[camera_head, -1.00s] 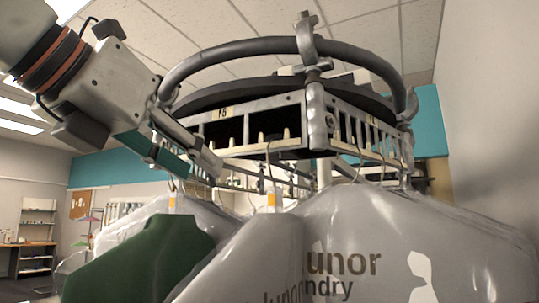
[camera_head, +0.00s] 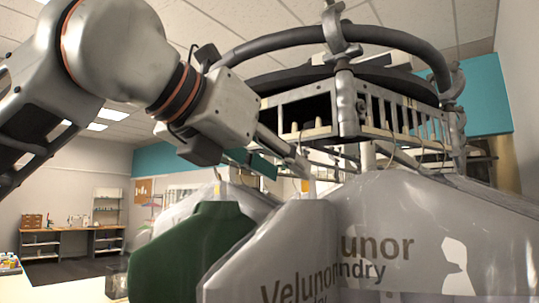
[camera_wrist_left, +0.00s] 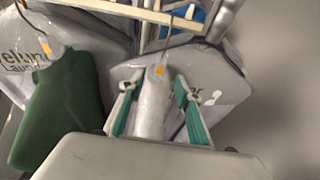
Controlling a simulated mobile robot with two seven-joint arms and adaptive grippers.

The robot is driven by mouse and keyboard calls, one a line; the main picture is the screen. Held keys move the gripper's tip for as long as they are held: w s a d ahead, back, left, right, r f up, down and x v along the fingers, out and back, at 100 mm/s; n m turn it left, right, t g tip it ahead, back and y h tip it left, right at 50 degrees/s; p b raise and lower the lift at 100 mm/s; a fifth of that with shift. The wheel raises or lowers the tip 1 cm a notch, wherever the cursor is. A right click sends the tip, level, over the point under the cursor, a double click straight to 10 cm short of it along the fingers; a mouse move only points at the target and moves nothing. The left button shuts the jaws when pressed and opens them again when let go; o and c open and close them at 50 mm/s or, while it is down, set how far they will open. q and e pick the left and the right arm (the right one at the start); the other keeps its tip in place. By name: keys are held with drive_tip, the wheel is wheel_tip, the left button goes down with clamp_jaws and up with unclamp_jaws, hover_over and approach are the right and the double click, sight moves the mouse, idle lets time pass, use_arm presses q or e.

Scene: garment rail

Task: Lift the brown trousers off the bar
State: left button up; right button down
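No brown trousers can be made out in either view. Grey plastic-bagged garments (camera_head: 440,235) with printed lettering hang from the rail (camera_head: 395,115), beside a dark green garment (camera_head: 190,255). My left gripper (camera_head: 290,172) reaches in from the left, just under the rail's lower edge by the hanger hooks. In the left wrist view its teal-padded fingers (camera_wrist_left: 156,95) stand apart, on either side of a narrow pale bagged garment (camera_wrist_left: 153,108) with an orange tag. Gaps show between fingers and bag. What is inside that bag is hidden. My right gripper is not in view.
The green garment (camera_wrist_left: 62,108) hangs left of my gripper in the wrist view, with bagged garments close behind. A curved dark tube (camera_head: 290,40) runs above the rail. A wall closes the right side. A desk (camera_head: 72,235) and shelves stand far left.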

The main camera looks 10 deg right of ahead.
sight(309, 185)
use_arm(q)
drive_tip(key=shift+p+x, duration=0.55)
drive_tip(key=shift+x, duration=3.9)
clamp_jaws()
drive_tip(key=shift+r, duration=0.15)
drive_tip(key=shift+r+p, duration=0.95)
drive_tip(key=shift+r, duration=0.65)
